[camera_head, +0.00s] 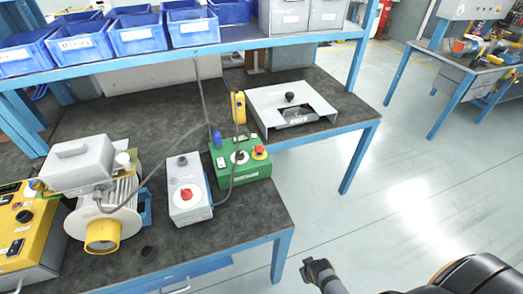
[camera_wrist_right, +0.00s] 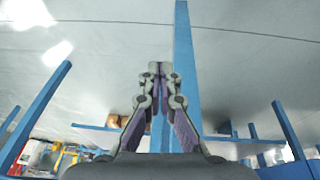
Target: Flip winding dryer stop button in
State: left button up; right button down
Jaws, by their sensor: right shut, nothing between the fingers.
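A green control box (camera_head: 240,160) stands on the bench with a red mushroom button on a yellow base (camera_head: 260,152), a dark knob and a white label on its top. Left of it is a grey box (camera_head: 188,190) with a red knob (camera_head: 186,195). I cannot read which box is the winding dryer. My right gripper (camera_head: 313,267) is off the bench's front right corner, low in the picture, well apart from both boxes. In the right wrist view the gripper (camera_wrist_right: 156,72) is shut and empty. My left gripper is not in view.
A motor-like blower (camera_head: 105,205) and a yellow control box (camera_head: 28,232) stand at the left of the bench. A grey open panel (camera_head: 292,105) lies at the back right. Grey cables arch over the boxes. Blue bins (camera_head: 138,34) line the shelf above.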

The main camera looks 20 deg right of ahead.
jog(key=w+a+r+t, duration=0.1)
jog(key=w+r, duration=0.2)
jog(key=r, duration=0.9)
jog(key=w+a+r+t, duration=0.1)
jog(key=w+a+r, duration=0.15)
jog(key=r, duration=0.95)
jog(key=w+a+r+t+y, duration=0.1)
jog(key=w+a+r+t, duration=0.2)
jog(key=w+r+t, duration=0.7)
jog(key=w+r+b, duration=0.1)
jog(key=w+r, duration=0.6)
jog(key=w, duration=0.3)
jog(key=shift+r, duration=0.4)
